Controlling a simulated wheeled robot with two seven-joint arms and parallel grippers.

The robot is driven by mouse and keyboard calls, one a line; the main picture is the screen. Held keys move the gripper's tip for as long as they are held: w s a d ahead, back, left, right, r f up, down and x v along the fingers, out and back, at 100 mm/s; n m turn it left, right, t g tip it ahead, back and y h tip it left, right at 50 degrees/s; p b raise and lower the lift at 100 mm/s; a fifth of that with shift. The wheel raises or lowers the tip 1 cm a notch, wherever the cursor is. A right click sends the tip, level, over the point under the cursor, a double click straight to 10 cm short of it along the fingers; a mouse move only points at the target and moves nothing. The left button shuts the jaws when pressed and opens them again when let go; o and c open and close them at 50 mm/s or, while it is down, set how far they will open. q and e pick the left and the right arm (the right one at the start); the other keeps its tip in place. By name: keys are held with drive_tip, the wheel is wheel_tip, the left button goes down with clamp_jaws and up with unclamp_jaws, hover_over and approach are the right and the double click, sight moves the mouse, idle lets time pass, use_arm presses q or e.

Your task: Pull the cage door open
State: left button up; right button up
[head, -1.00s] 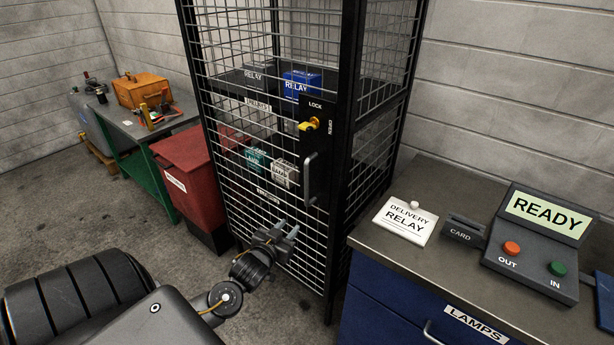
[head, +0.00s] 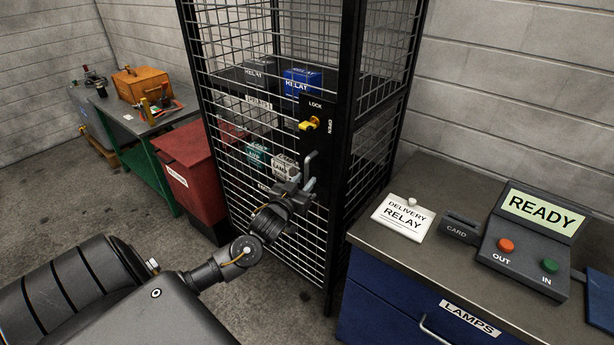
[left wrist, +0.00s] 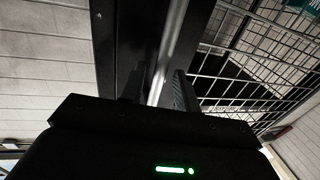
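The cage door (head: 240,150) is a wire-mesh panel in a black frame, and it stands shut. Its grey upright handle (head: 310,162) is on a black plate at the door's right side; the handle also crosses the left wrist view (left wrist: 170,45). A yellow latch knob (head: 309,124) sits above it between the LOCK and OPEN labels. My left gripper (head: 303,186) is at the handle's lower part. In the left wrist view its fingers (left wrist: 161,92) stand apart on either side of the bar, with a gap visible. My right gripper is not in view.
Labelled boxes, including a blue relay box (head: 302,82), stand inside the cage. A red bin (head: 190,165) is left of the cage. A bench (head: 400,258) with a READY panel (head: 535,240) is close on the right. The floor at left is clear.

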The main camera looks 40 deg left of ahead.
use_arm(q)
drive_tip(key=shift+x, duration=1)
clamp_jaws()
